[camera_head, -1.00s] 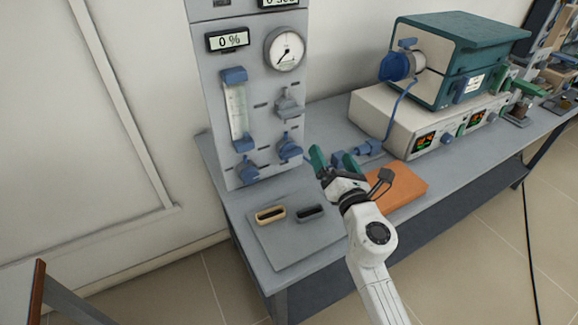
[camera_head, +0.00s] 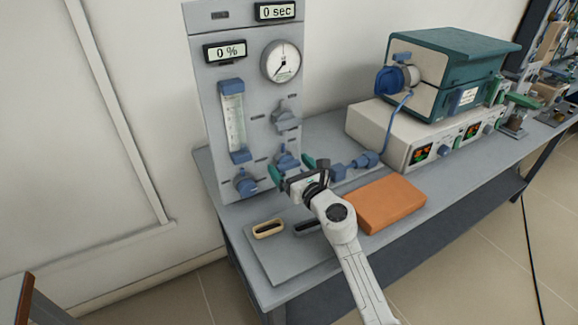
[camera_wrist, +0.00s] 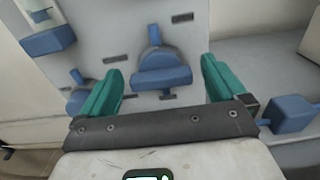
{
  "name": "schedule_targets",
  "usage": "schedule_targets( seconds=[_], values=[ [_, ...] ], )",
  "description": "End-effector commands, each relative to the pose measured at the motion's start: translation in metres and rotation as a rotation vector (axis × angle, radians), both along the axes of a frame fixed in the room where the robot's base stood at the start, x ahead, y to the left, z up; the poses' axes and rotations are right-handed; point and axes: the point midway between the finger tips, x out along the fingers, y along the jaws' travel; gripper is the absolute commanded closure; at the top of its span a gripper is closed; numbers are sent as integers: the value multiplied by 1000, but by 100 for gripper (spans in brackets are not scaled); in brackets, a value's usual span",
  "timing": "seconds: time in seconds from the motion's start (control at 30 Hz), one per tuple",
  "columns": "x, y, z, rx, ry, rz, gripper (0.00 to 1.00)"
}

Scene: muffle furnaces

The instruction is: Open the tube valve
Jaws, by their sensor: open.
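The grey panel (camera_head: 260,125) carries several blue and grey valve knobs. One blue knob (camera_head: 286,158) at its lower right also shows in the wrist view (camera_wrist: 162,75), with a flat handle. My gripper (camera_head: 291,167) is open in front of this knob. In the wrist view its two green fingers stand left and right of the knob, with gaps on both sides, and hold nothing. A second blue knob (camera_head: 245,183) sits lower left on the panel. A blue fitting (camera_head: 365,160) lies on the bench right of my gripper, joined to a blue tube (camera_head: 388,135).
An orange block (camera_head: 385,203) lies on the bench right of my arm. A grey plate (camera_head: 262,262) with a tan slotted piece (camera_head: 268,229) lies at the front left. A furnace (camera_head: 455,75) stands on a white control box (camera_head: 400,140) at right.

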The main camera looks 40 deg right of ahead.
Motion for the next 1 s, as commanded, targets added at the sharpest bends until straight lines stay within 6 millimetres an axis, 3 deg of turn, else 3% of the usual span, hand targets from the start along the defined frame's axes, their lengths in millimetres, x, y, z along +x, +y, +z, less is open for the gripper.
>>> schedule_targets(
  seconds=[0.2, 0.47, 1.0],
  values=[
    [13, -3, 0, 0, 0, 0, 2],
    [13, -4, 0, 0, 0, 0, 2],
    [13, -4, 0, 1, 0, 0, 53]
  ],
)
